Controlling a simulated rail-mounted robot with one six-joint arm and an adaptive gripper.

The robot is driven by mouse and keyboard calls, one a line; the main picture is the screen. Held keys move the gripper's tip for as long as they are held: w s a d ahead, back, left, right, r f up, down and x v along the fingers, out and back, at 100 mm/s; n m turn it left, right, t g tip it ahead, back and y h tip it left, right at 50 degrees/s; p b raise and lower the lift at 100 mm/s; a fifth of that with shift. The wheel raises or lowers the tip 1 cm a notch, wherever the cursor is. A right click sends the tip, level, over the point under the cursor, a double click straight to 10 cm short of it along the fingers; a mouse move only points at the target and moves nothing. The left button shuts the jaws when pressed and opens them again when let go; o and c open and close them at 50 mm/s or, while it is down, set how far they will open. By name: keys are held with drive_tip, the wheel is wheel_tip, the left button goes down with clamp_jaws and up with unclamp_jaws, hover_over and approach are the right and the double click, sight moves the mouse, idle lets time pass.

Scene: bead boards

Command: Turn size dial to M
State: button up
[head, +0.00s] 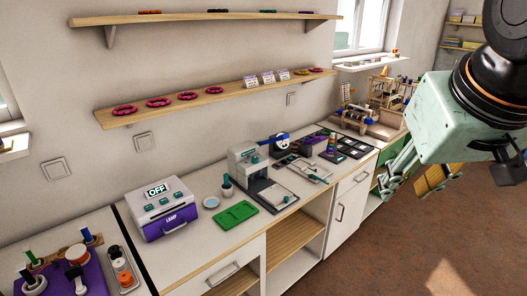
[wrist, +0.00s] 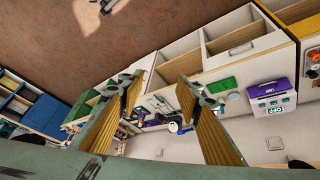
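No dial marked with sizes can be made out in either view. A purple and grey box (head: 168,212) with an OFF display, a LAMP label and several teal controls stands on the counter. It also shows upside down in the wrist view (wrist: 272,92). A grey and white machine (head: 247,165) with teal parts stands to its right; its small markings are too small to read. My gripper (head: 415,185) hangs at the right of the head view, in front of the counter and apart from everything. In the wrist view its two fingers (wrist: 160,95) are spread, with nothing held between them.
A green board (head: 236,214) lies on the counter (head: 205,245) before the machine. Two wall shelves (head: 215,97) with rings hang above. Trays, a purple item and wooden racks (head: 375,115) stand farther right. The floor (head: 385,255) before the cabinets is clear.

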drive_tip(key=w+a+f+n+t+b, duration=0.1)
drive_tip(key=w+f+n+t+b, duration=0.15)
drive_tip(key=w, duration=2.45)
drive_tip(key=w+a+f+n+t+y, duration=0.1)
drive_tip(key=w+a+f+t, duration=0.15)
drive_tip(key=w, duration=0.65)
drive_tip(key=w+a+f+t+y, duration=0.1)
drive_tip(key=w+a+f+y, duration=0.15)
drive_tip(key=w, duration=0.65)
drive_tip(key=w+a+f+n+y+b, duration=0.1)
drive_tip(key=w+a+f+n+y, duration=0.1)
drive_tip(key=w+a+f, duration=0.6)
drive_tip(key=n+y+b, duration=0.2)
drive_tip(key=n+y, duration=0.1)
drive_tip(key=y, duration=0.5)
approach(257, 160)
drive_tip(key=shift+s+d+f+t, duration=0.2)
drive_tip(key=shift+s+d+t, duration=0.2)
drive_tip(key=shift+s+d, duration=0.4)
drive_tip(key=shift+a, duration=0.25)
drive_tip(key=shift+b+x, duration=1)
drive_tip(key=shift+x, duration=5.75)
